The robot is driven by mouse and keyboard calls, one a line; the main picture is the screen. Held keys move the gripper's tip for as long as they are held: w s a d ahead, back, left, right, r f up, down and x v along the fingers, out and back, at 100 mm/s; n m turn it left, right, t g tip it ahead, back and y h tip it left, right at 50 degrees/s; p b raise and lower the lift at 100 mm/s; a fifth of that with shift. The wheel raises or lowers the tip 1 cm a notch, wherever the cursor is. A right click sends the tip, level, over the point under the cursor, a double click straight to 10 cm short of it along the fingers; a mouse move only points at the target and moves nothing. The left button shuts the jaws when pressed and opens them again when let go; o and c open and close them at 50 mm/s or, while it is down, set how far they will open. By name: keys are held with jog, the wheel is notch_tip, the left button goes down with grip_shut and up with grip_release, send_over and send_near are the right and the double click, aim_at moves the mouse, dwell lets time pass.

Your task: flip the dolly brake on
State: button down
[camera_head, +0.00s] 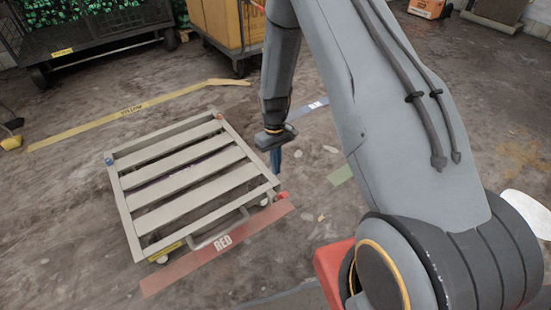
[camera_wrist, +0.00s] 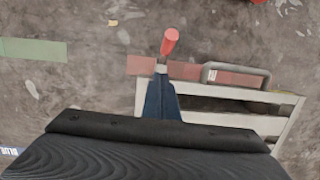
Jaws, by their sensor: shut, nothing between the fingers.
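The dolly (camera_head: 125,213) is a low, pale slatted frame on the floor, left of centre in the head view. Its near end, with a grey handle loop (camera_wrist: 236,70), shows at the right in the wrist view (camera_wrist: 225,92). A red-tipped brake lever (camera_wrist: 170,42) sticks out at the dolly's corner; its red part also shows in the head view (camera_head: 282,196). My gripper (camera_head: 275,172) is shut and empty, pointing down beside that corner. In the wrist view its blue fingers (camera_wrist: 161,82) end close to the lever's base and hide part of it; contact cannot be told.
A red floor strip marked RED (camera_head: 222,243) runs along the dolly's near end. Yellow (camera_head: 130,112), green (camera_head: 340,176) and blue (camera_head: 307,108) strips lie around.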

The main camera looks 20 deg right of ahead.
aim_at(280, 197)
jog(key=s+f, duration=0.2)
jog(key=s+f+b, duration=0.1)
jog(key=s+f, duration=0.1)
jog(key=shift+d+f, duration=0.1)
jog(key=shift+f, duration=0.15)
dwell(0.3)
